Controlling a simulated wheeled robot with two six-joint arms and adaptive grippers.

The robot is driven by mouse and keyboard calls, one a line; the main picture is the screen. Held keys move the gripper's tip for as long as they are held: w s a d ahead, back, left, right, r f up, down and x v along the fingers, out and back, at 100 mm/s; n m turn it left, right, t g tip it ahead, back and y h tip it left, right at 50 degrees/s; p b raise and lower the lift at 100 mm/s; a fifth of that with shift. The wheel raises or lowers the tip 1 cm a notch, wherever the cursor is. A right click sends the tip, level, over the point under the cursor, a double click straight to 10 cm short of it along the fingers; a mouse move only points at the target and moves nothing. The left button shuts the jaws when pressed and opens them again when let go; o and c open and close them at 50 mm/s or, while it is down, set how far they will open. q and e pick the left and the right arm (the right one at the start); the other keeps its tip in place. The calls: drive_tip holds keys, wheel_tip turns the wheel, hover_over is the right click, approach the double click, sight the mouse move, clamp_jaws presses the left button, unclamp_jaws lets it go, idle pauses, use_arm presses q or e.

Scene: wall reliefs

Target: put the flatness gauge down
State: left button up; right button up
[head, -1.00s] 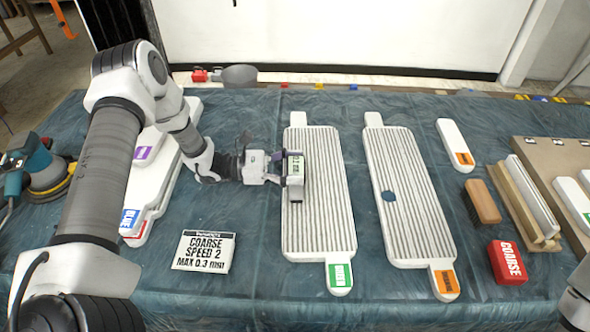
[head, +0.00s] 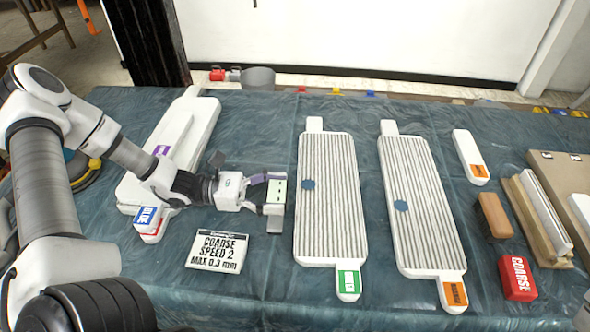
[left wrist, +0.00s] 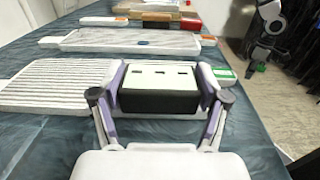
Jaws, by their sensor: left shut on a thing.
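The flatness gauge (head: 273,209) is a small block with a pale green-white face and a dark body. My left gripper (head: 268,193) is shut on it, just left of the ribbed panel with the green tag (head: 331,220). In the left wrist view the gauge (left wrist: 158,76) sits between both fingers, its pale top with dark slots facing the camera. It hides part of the panel behind it. I cannot tell whether its underside touches the table. My right arm shows small in the left wrist view, its gripper unclear.
A printed card (head: 218,250) lies left of the gauge. Stacked white boards (head: 190,130) lie farther left. A second ribbed panel (head: 425,220) with an orange tag, a brown block (head: 494,215) and a red COARSE block (head: 517,277) are to the right. Bare blue sheet (head: 265,270) shows between card and green-tag panel.

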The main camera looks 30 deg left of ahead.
sight(266, 201)
use_arm(q)
drive_tip(key=shift+s+a+r+p, duration=0.1)
drive_tip(key=shift+s+r+p, duration=0.2)
drive_tip(key=shift+s, duration=0.35)
drive_tip(key=shift+s+r+p, duration=0.1)
drive_tip(key=shift+s+p, duration=0.25)
drive_tip(key=shift+s, duration=0.25)
drive_tip(key=shift+s+f, duration=0.15)
drive_tip(key=shift+s, duration=0.2)
drive_tip(key=shift+w+d, duration=0.4)
drive_tip(key=shift+d, duration=0.05)
drive_tip(key=shift+n+t+y, duration=0.5)
drive_tip(key=shift+n+t, duration=0.2)
drive_tip(key=shift+t, duration=0.1)
drive_tip(key=w+d+f, duration=0.1)
drive_tip(key=w+d, duration=0.1)
drive_tip(key=w+d+f, duration=0.1)
drive_tip(key=w+d, duration=0.1)
drive_tip(key=d, duration=0.1)
drive_tip(key=w+d+f, duration=0.1)
drive_tip(key=w+d, duration=0.1)
drive_tip(key=d, duration=0.1)
drive_tip(key=shift+w+d, duration=0.15)
